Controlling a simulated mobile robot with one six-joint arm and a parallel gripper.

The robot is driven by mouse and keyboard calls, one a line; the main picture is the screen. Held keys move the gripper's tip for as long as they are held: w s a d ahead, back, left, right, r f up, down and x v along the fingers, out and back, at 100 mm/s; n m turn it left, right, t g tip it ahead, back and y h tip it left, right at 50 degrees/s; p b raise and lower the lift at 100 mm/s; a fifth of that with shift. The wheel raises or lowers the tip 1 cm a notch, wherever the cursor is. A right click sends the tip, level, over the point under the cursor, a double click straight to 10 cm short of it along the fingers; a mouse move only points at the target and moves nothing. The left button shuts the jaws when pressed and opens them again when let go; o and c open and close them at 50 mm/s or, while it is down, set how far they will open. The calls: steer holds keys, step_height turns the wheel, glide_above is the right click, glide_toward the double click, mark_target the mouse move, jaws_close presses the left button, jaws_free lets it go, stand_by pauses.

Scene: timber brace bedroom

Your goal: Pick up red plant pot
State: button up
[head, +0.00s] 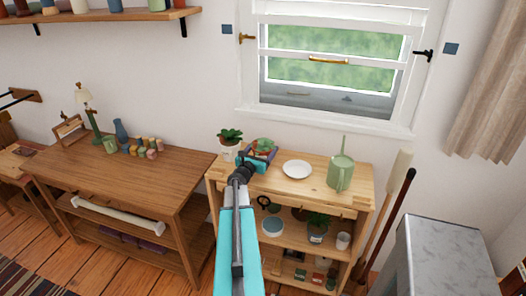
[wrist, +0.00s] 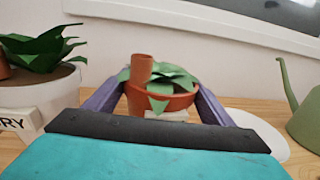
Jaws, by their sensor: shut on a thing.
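The red plant pot (wrist: 175,103) is terracotta coloured, with green leaves and a pale label on its front. In the wrist view it sits between the two purple fingers of my gripper (wrist: 155,105), which is shut on it. In the head view the pot (head: 264,147) is partly hidden by my gripper (head: 258,156), at the back left of the light wooden shelf's top (head: 320,181). The pot looks upright. Its base is hidden, so I cannot tell whether it touches the top.
A white pot with a leafy plant (head: 230,146) stands close on the left. A white plate (head: 297,169) lies to the right, then a green watering can (head: 341,172). The wall and window (head: 330,70) are behind. A darker wooden table (head: 150,178) stands at the left.

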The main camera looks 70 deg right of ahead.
mark_target(262, 143)
steer(key=shift+r+b, duration=0.35)
steer(key=shift+r, duration=0.55)
steer(key=shift+r+b, duration=0.3)
steer(key=shift+r, duration=0.5)
steer(key=s+a, duration=0.1)
steer(key=a, duration=0.1)
steer(key=s+a+b, duration=0.1)
steer(key=a, duration=0.1)
steer(key=a+b, duration=0.1)
steer(key=a, duration=0.2)
steer(key=shift+s+r, duration=0.3)
steer(key=shift+s, duration=0.1)
steer(key=a, duration=0.1)
steer(key=s+a, duration=0.1)
steer(key=a+p, duration=0.1)
steer(key=shift+s+r, duration=0.15)
steer(key=shift+r, duration=0.25)
steer(key=shift+s+a+p, duration=0.1)
steer(key=shift+a+p, duration=0.1)
steer(key=shift+p, duration=0.55)
steer(key=a+p, duration=0.1)
steer(key=p, duration=0.3)
steer(key=a+p, duration=0.1)
steer(key=p, duration=0.3)
steer(key=shift+s+r, duration=0.15)
steer(key=shift+s, duration=0.15)
